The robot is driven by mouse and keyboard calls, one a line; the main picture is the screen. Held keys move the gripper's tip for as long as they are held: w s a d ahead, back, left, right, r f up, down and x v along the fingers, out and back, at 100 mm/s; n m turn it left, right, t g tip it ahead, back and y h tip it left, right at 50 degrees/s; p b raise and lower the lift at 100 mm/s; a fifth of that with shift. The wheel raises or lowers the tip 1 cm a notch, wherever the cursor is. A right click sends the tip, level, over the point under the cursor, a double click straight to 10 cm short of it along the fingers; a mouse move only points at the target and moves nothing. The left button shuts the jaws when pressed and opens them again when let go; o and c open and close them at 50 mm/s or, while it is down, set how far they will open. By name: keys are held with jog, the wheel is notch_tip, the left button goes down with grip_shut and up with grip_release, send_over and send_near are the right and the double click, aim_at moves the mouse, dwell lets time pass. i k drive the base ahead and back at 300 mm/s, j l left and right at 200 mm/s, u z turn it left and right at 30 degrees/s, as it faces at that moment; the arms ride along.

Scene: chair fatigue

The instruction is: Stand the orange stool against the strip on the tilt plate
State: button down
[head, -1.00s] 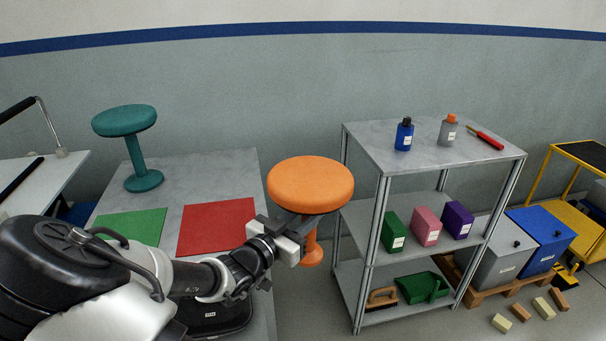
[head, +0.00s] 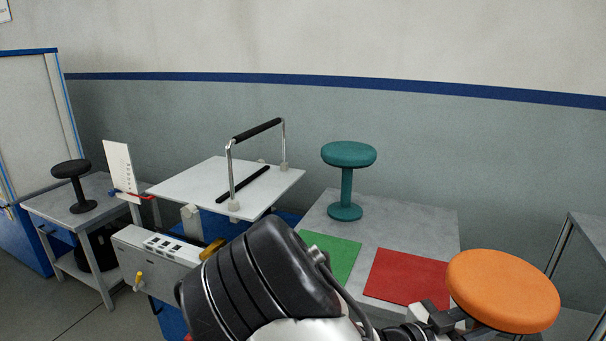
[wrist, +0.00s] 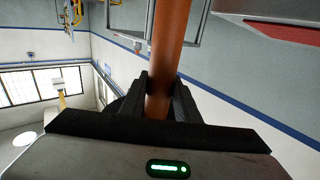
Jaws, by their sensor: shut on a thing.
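The orange stool (head: 503,290) is held at the lower right of the head view; its round seat shows, and its lower part is out of frame. My gripper (head: 436,318) is at the seat's left, partly cut off. In the wrist view the fingers (wrist: 161,95) are shut on the stool's orange stem (wrist: 170,45). The white tilt plate (head: 205,180) stands left of centre in the head view and looks slightly tilted. The black strip (head: 243,184) lies across it, under a metal hoop with a black bar (head: 257,130). The plate's top is empty of stools.
A teal stool (head: 347,180) stands on a grey table behind a green mat (head: 333,256) and a red mat (head: 405,277). A small black stool (head: 73,186) is on a side table at far left. A white card (head: 119,167) stands beside the plate.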

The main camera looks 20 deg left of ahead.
aim_at(234, 181)
jog(key=k+j, duration=0.1)
jog(key=j, duration=0.45)
jog(key=k+j, duration=0.1)
jog(key=j, duration=0.45)
jog(key=k+j, duration=0.1)
jog(key=j, duration=0.4)
jog(key=k+j, duration=0.1)
jog(key=j, duration=0.45)
jog(key=k+j, duration=0.1)
jog(key=j, duration=1)
jog(key=k+u, duration=0.05)
jog(key=k, duration=0.05)
